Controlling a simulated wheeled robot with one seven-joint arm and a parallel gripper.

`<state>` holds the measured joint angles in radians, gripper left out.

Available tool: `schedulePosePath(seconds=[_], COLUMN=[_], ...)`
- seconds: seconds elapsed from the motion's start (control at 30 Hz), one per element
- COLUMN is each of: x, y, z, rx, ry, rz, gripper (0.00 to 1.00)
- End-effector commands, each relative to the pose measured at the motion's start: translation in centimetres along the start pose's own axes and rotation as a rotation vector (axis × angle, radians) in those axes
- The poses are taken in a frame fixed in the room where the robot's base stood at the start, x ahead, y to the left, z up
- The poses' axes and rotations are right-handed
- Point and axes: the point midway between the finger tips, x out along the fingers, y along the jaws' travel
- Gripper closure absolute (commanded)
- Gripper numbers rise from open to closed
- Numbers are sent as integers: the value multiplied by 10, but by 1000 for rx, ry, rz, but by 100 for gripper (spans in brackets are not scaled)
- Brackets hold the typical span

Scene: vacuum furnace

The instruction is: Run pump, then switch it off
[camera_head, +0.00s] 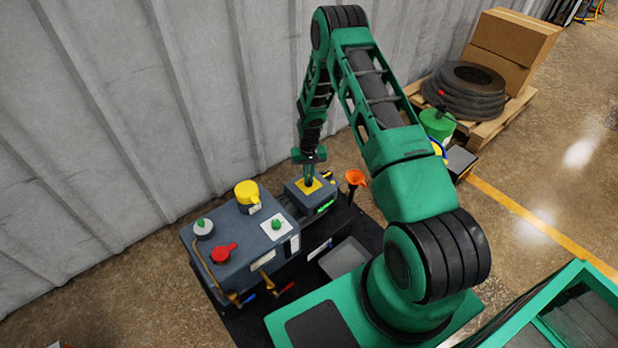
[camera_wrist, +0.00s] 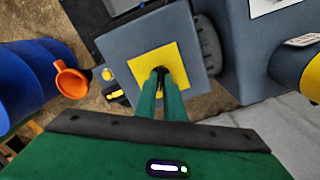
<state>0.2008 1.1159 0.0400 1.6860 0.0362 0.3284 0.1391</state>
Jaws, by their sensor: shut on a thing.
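The pump box (camera_head: 300,200) is a grey block with a square yellow plate (camera_head: 302,188) on top, beside the larger grey furnace unit. A lit green strip (camera_head: 325,206) shows on its front. My gripper (camera_head: 308,181) points down onto the yellow plate. In the wrist view the yellow plate (camera_wrist: 142,62) carries a small dark switch (camera_wrist: 158,71), and my green fingers (camera_wrist: 161,92) are closed together on it. The fingers hide most of the switch, so I cannot tell its position.
The furnace unit (camera_head: 236,262) carries a yellow-topped part (camera_head: 247,194), a red handle (camera_head: 223,252), a green knob on a white plate (camera_head: 276,226) and a white-and-green knob (camera_head: 203,227). An orange funnel (camera_head: 355,178) stands right of the pump. The corrugated wall (camera_head: 120,130) is close behind.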

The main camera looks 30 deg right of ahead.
Motion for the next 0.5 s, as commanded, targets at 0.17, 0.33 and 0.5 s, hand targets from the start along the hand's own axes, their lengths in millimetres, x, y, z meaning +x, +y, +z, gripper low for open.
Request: schedulePosePath(seconds=[0.17,0.33,0.5], x=[-2,-2,-2], y=[1,1,0], z=[-4,-4,-4], rx=[14,14,14], ry=[8,8,8], rz=[1,1,0], gripper=[100,100,82])
